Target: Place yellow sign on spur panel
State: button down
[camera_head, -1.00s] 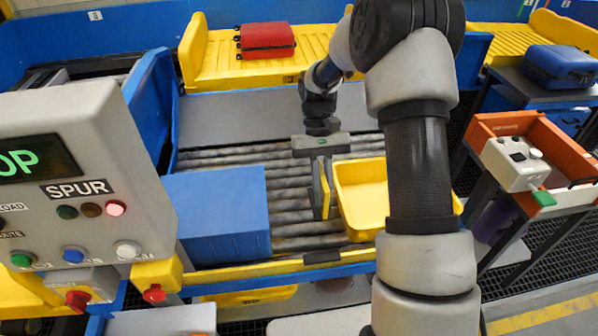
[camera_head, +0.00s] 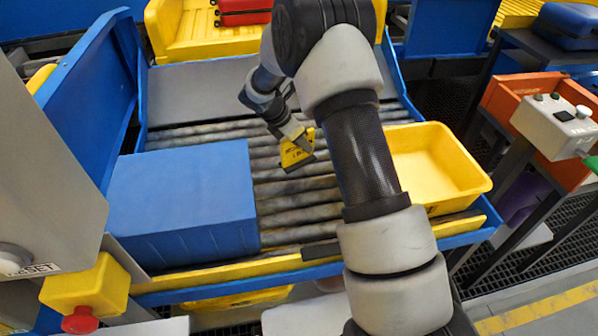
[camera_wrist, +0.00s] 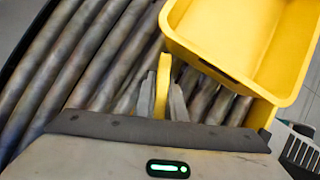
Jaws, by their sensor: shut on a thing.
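The yellow sign (camera_head: 296,149) hangs above the rollers, between the blue box and the yellow tray. My gripper (camera_head: 300,138) is shut on it. In the wrist view the sign (camera_wrist: 162,95) shows edge-on as a thin yellow strip between the two fingers of my gripper (camera_wrist: 161,100). The spur panel (camera_head: 40,170) is a grey box at the left edge, cut off by the frame.
A blue box (camera_head: 183,200) sits on the rollers at the left. A yellow tray (camera_head: 470,182) stands at the right, behind my arm. A yellow block with a red button (camera_head: 82,318) is below the panel. A grey control box (camera_head: 556,125) sits at an orange bin (camera_head: 512,90).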

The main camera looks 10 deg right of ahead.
aim_at(300, 162)
notch_tip(300, 162, down, 9)
jog(key=shift+r+b, duration=0.2)
jog(key=shift+b, duration=0.6)
jog(key=shift+f, duration=0.15)
jog(key=c, duration=1.8)
grip_release()
